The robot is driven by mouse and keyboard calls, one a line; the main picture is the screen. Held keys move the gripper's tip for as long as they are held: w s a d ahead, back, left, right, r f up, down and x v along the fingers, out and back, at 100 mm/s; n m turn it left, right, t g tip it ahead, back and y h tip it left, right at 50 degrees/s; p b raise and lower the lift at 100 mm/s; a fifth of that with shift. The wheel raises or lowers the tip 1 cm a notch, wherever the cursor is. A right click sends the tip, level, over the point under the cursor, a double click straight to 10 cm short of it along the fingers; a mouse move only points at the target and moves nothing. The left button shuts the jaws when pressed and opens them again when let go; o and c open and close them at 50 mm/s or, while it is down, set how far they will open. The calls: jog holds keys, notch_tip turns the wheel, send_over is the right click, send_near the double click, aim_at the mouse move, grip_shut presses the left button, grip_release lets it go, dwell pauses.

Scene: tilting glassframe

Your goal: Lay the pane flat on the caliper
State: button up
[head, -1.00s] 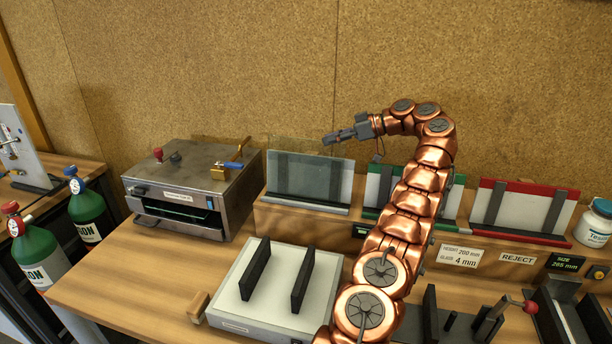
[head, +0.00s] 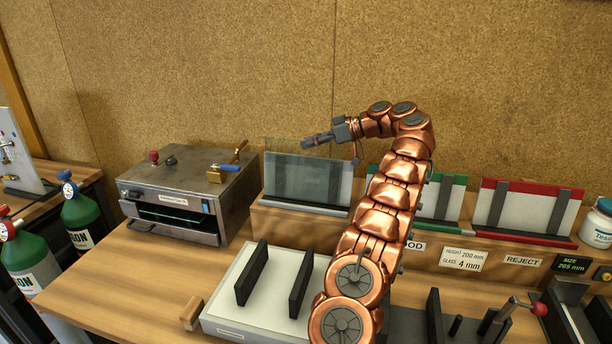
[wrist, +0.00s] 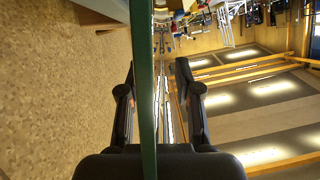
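A clear greenish glass pane (head: 280,146) stands upright in the left rack, its top rising above the rack's pale back panel. My gripper (head: 306,143) is at the pane's upper part. In the wrist view the pane's green edge (wrist: 148,90) runs between the two fingers of my gripper (wrist: 154,64). A gap shows on the right finger's side; contact with the left finger cannot be told. The fingers look open. What seems to be the caliper, a dark fixture (head: 408,325) with a red-knobbed lever (head: 540,309), is at the lower right, partly hidden by my arm.
A grey metal oven (head: 215,215) stands left of the racks. A white-topped box (head: 275,290) with two upright black bars sits in front. The green rack (head: 440,179) and red rack (head: 522,185) stand to the right, with a white jar (head: 597,222) beyond.

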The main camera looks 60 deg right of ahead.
jog(key=shift+c, duration=0.2)
grip_shut()
dwell(0.6)
